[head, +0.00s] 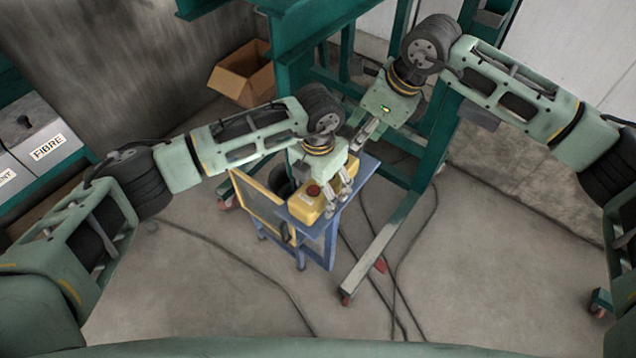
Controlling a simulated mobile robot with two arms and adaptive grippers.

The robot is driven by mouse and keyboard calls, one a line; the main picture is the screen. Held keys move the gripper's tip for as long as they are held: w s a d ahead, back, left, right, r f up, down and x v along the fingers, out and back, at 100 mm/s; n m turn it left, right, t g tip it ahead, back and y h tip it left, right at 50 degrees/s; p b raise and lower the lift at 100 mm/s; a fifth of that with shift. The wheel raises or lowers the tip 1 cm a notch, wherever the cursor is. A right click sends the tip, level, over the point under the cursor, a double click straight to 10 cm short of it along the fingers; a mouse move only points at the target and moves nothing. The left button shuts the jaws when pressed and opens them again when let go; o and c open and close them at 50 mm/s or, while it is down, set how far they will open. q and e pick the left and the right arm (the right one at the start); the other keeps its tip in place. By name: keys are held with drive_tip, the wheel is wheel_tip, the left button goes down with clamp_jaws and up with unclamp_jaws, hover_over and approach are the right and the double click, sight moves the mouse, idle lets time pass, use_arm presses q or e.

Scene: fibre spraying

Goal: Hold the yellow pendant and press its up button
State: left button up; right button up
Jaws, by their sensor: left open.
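The yellow pendant (303,208) lies on top of a small blue stand, with a red button (313,190) on its upper face. My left gripper (339,196) is open right over the pendant, and its fingers reach down at the pendant's right part. The gripper body hides some of the pendant, and I cannot tell whether the fingers touch it. The up button cannot be made out. My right gripper (358,142) is above and behind the left one, pointing down toward the stand.
The blue stand (318,228) has a yellow panel on its left side. A green steel frame (390,240) on castors stands close to its right. Cables (402,290) run over the floor. An open cardboard box (243,75) is behind. Grey FIBRE bins (45,140) are at the left.

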use_arm(q)
drive_tip(key=c, duration=1.5)
drive_tip(key=shift+c, duration=0.4)
use_arm(e)
clamp_jaws()
drive_tip(key=shift+a+r, duration=0.1)
drive_tip(key=shift+a, duration=0.05)
